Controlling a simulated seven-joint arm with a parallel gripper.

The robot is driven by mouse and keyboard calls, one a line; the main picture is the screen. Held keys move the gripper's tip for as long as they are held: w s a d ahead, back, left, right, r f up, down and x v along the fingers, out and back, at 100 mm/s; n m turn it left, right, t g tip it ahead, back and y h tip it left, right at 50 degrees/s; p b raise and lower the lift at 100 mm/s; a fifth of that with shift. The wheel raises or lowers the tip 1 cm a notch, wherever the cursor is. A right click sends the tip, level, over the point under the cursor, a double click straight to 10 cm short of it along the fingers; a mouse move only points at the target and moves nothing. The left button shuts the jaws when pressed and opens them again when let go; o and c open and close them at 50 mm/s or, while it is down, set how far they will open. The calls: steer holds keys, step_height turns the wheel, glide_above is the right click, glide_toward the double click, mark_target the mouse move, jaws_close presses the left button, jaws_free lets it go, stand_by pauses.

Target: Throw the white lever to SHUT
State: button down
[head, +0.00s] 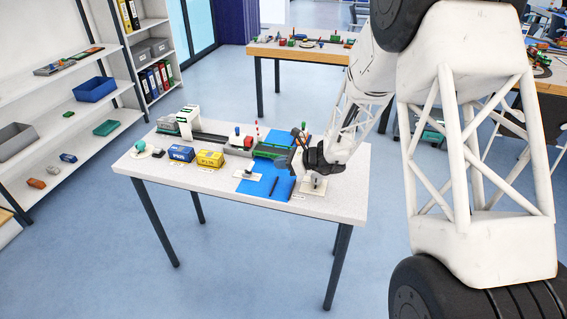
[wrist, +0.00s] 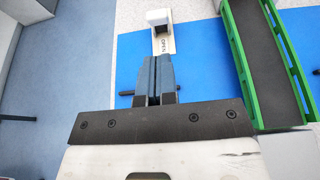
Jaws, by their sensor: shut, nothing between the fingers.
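In the wrist view the white lever's block (wrist: 158,17) stands at the top, on a pale plate (wrist: 164,44) marked OPEN. My gripper (wrist: 153,60) is shut and empty. Its fingertips point toward the plate and appear just short of the label in the picture; the height between them is hard to tell. In the head view my gripper (head: 293,157) is over the blue sheet (head: 267,180). A small plate with a lever (head: 246,172) lies left of it, and another plate (head: 313,186) lies below my wrist. Their lever colours are too small to tell.
A green-railed bridge (wrist: 241,50) runs close to the right of my fingers. A dark rod (wrist: 127,92) lies to their left. Blue (head: 181,153) and yellow (head: 210,158) boxes and a white gantry (head: 188,122) stand farther left on the table (head: 220,188).

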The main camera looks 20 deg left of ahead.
mark_target(252, 162)
steer(key=shift+x, duration=3.75)
steer(key=shift+a+r+h, duration=0.55)
steer(key=shift+r+h, duration=0.05)
steer(key=shift+h, duration=0.4)
steer(key=shift+a+r+h, duration=0.35)
steer(key=shift+a+h, duration=0.15)
steer(key=shift+h, duration=0.3)
steer(key=shift+a+r+h, duration=0.15)
steer(key=shift+a+h, duration=0.35)
steer(key=shift+h, duration=0.35)
steer(key=shift+a+r+h, duration=0.2)
steer(key=shift+a+h, duration=0.35)
steer(key=shift+h, duration=0.3)
steer(key=shift+r, duration=0.25)
steer(key=shift+r, duration=0.5)
steer(key=shift+r, duration=0.15)
